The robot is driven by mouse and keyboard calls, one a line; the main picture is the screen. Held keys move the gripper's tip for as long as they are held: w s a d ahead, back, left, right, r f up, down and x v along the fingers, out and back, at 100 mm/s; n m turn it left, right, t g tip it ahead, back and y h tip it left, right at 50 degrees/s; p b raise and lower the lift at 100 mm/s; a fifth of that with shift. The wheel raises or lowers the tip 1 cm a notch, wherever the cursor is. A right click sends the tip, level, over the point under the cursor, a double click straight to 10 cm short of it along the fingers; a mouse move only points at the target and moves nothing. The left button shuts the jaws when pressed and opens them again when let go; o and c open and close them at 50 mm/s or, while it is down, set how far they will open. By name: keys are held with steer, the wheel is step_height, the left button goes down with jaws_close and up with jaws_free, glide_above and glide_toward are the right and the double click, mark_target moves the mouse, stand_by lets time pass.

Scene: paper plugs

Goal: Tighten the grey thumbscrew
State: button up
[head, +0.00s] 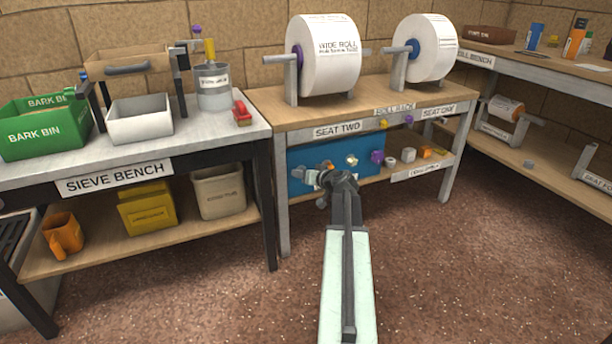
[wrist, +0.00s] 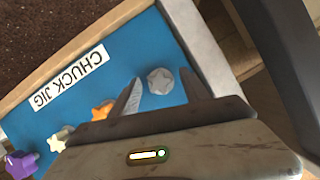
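The grey thumbscrew (wrist: 160,81) is a faceted round knob on the blue panel (wrist: 120,60) labelled CHUCK JIG. In the wrist view it shows between the two fingertips of my gripper (wrist: 160,77), which is open with a finger on each side. I cannot tell how deep the fingers reach or whether they touch it. In the head view the blue panel (head: 330,155) is under the SEAT TWO edge, and my gripper (head: 318,177) is at its left part. My gripper and arm partly cover the knobs there.
An orange knob (wrist: 102,109), a cream knob (wrist: 58,138) and a purple knob (wrist: 20,163) sit in a row beside the thumbscrew. The bench (head: 375,97) with paper rolls stands above. The sieve bench (head: 190,150) is at left. Open floor lies in front.

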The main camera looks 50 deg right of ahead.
steer(key=p+v, duration=0.2)
steer(key=v, duration=0.5)
steer(key=shift+s+r+p, duration=0.15)
steer(key=shift+s+p, duration=0.25)
steer(key=shift+a, duration=0.15)
